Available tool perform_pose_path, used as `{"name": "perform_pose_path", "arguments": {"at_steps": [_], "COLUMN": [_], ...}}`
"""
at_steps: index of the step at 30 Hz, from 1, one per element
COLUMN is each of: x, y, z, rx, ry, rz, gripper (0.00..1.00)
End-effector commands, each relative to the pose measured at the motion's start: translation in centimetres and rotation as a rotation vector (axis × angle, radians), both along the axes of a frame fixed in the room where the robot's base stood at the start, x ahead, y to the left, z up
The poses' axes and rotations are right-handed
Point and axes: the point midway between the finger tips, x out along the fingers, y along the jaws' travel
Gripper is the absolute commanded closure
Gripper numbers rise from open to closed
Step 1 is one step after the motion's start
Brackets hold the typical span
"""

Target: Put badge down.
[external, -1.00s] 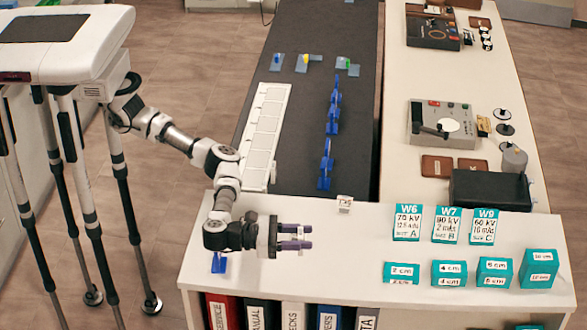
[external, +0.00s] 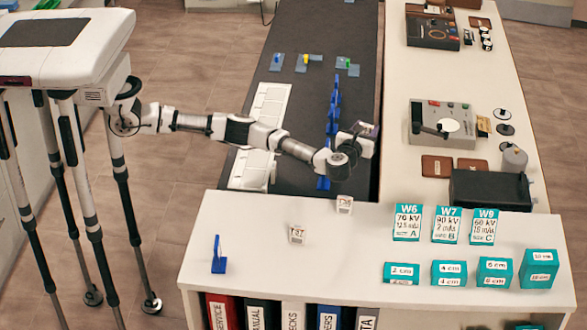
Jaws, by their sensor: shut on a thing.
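My gripper (external: 368,129) is at the right edge of the dark table, beside or above the row of blue stands (external: 333,112). Two small white tags stand on the white counter, one marked like T37 (external: 297,234) and one (external: 344,203) near the back edge. A single blue stand (external: 219,256) is at the counter's left end.
A white slotted tray (external: 262,125) lies on the dark table (external: 300,100). Teal labelled cards (external: 407,222) and blocks (external: 449,272) stand on the right of the white counter (external: 330,270). A grey device (external: 440,123) stands on the side bench. The counter's middle is clear.

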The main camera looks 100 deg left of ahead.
Motion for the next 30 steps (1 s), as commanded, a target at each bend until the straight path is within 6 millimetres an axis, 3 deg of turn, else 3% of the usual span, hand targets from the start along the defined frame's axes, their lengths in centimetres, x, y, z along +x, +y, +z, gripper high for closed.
{"name": "perform_pose_path", "arguments": {"at_steps": [1,6,12,22,30], "x": [-0.5,-2.3,-3.9,-4.2,-4.2], "y": [3.0,10.0,14.4,15.2,15.1], "z": [-0.5,-1.5,-2.1,-3.1,-9.7], "rx": [0.0,0.0,0.0,0.0,0.002], "ry": [0.001,0.002,0.001,0.004,0.007], "rz": [0.063,0.221,0.322,0.342,0.341], "gripper": [0.81,0.81,0.81,0.81,0.81]}}
